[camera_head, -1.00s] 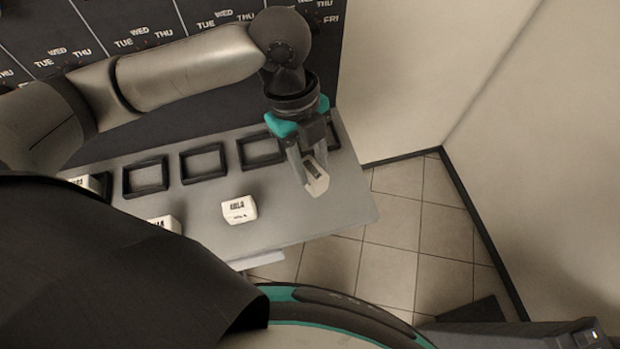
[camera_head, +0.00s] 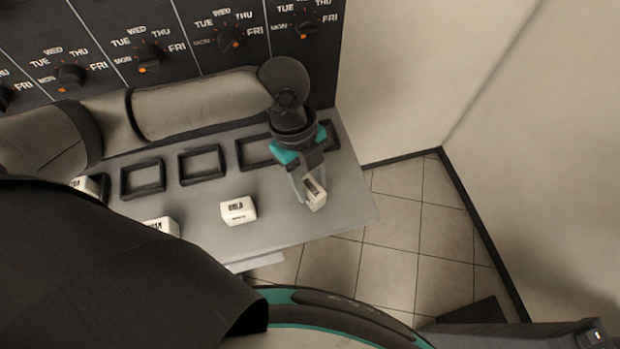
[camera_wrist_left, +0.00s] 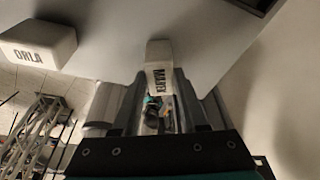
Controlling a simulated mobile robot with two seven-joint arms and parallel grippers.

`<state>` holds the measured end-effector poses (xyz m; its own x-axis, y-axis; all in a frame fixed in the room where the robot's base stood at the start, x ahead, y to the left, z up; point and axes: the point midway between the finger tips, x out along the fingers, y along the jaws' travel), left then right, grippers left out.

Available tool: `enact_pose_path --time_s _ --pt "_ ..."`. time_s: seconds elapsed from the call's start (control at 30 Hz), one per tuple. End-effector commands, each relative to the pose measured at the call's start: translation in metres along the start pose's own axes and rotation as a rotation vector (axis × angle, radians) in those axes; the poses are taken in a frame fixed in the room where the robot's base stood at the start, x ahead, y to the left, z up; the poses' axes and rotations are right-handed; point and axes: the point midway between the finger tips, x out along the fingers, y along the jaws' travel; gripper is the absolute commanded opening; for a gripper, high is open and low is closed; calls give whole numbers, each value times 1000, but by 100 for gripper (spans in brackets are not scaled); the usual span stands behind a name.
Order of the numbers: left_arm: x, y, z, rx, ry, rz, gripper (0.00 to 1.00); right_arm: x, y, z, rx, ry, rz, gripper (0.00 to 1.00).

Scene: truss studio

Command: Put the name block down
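The name block (camera_head: 316,197) is white with dark lettering, and my left gripper (camera_head: 308,190) is shut on it. It is over the right end of the grey table (camera_head: 345,205), at or very near the surface; I cannot tell whether it touches. In the left wrist view the block (camera_wrist_left: 158,52) sits between the fingertips of the left gripper (camera_wrist_left: 160,85), its lettering running along it. My right gripper is not in view.
A white block reading ORLA (camera_head: 238,210) stands left of the gripper; it also shows in the left wrist view (camera_wrist_left: 38,45). Another white block (camera_head: 163,226) is further left. Black frames (camera_head: 202,162) line the table's back, below a black board with dials (camera_head: 148,55).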

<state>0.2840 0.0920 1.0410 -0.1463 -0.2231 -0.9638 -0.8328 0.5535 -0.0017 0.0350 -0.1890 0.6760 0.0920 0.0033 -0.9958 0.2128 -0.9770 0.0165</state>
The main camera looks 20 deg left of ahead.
Motion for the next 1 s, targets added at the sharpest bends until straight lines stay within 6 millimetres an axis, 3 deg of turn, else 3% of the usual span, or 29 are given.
enact_pose_path --time_s 0.03,0.2,0.57,1.0 --pt "0 0 0 0 0 0 49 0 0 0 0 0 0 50" --pt "0 0 0 0 0 0 68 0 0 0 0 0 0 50" --pt "-8 0 -1 0 -1 -1 69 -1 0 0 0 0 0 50" --pt "-94 -1 0 -1 -2 -4 69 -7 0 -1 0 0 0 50"
